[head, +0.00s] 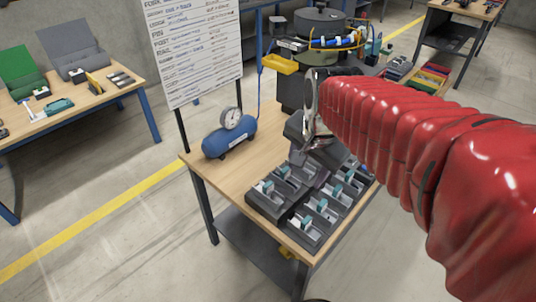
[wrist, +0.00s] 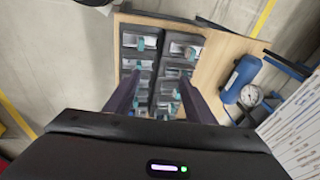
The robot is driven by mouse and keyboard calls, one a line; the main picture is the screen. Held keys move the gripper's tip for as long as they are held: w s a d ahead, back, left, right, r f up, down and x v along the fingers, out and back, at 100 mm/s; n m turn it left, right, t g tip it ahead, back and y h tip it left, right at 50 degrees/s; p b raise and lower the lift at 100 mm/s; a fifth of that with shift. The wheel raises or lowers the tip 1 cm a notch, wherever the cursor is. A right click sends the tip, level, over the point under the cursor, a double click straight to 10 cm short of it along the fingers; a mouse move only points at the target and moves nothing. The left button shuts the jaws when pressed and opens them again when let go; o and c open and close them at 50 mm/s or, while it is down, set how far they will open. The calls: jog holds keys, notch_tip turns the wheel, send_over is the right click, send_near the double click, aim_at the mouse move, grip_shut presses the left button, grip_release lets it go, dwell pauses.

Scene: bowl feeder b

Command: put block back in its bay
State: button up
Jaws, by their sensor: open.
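A black tray of bays (head: 285,225) sits on the wooden bench, in two rows; it also shows in the wrist view (wrist: 156,62). Several bays hold light grey pieces with teal parts, such as the teal part at the front (head: 322,205). I cannot tell which piece is the block, or whether one bay is empty. My gripper (head: 322,180) is above the far part of the tray, pointing down. In the wrist view its two dark fingers (wrist: 160,80) are wide apart with nothing seen between them but the tray below. The fingers and the arm hide some bays.
A blue air tank (head: 230,137) with a gauge (head: 231,118) stands on the bench left of the tray. A white written board (head: 197,45) stands behind it. A black bowl machine (head: 318,22) with a yellow bin (head: 280,64) is behind. Bare bench lies between tank and tray.

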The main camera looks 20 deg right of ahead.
jog(key=s+a+r+n+t, duration=0.1)
jog(key=s+a+n+t, duration=0.1)
jog(key=s+a+n, duration=0.5)
jog(key=shift+s+n+y, duration=0.3)
jog(key=shift+s+n, duration=0.85)
jog(key=shift+n, duration=1.25)
